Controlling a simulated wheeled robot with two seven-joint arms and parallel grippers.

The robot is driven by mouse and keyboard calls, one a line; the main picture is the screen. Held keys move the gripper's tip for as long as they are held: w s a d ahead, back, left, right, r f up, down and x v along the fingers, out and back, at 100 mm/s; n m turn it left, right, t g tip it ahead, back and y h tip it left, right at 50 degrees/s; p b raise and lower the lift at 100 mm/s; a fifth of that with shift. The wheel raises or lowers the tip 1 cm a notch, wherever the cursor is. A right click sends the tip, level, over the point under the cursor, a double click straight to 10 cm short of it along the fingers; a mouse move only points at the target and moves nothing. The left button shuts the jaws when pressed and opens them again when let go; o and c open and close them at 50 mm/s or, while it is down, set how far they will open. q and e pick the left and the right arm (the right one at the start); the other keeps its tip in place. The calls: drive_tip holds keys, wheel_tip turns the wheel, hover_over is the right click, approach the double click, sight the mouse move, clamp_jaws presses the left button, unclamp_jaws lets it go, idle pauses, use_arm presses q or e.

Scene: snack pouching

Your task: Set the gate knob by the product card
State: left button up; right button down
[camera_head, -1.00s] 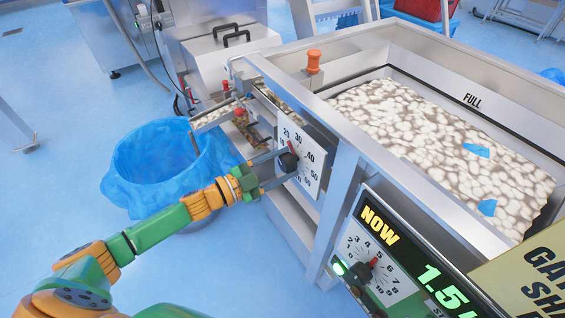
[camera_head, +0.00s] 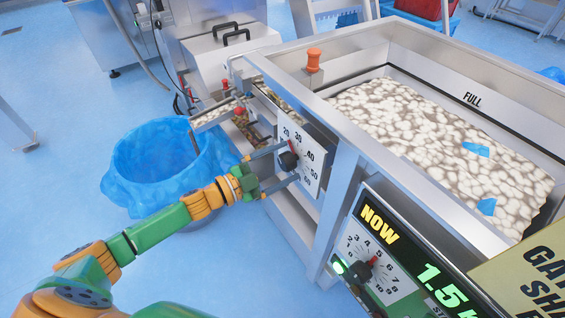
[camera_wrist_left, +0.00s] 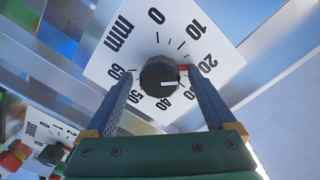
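The gate knob (camera_head: 288,161) is a black knob on a white scale plate (camera_head: 308,167) marked in mm. My left gripper (camera_head: 281,165) is open, with one finger on each side of the knob. In the wrist view its fingers (camera_wrist_left: 162,88) stand apart from the knob. A yellow card (camera_head: 530,280) lettered "GAT... SHA..." is cut off at the lower right. My right gripper is not in view.
A bin with a blue liner (camera_head: 165,165) stands left of the frame. A hopper of pale product (camera_head: 430,140) with blue scraps lies right, marked FULL. A second dial (camera_head: 372,268) beside a green "NOW 1.5" display (camera_head: 430,280) is at lower right.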

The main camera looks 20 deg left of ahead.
use_arm(q)
drive_tip(key=v, duration=0.7)
drive_tip(key=shift+a+f, duration=0.1)
drive_tip(key=shift+a, duration=0.05)
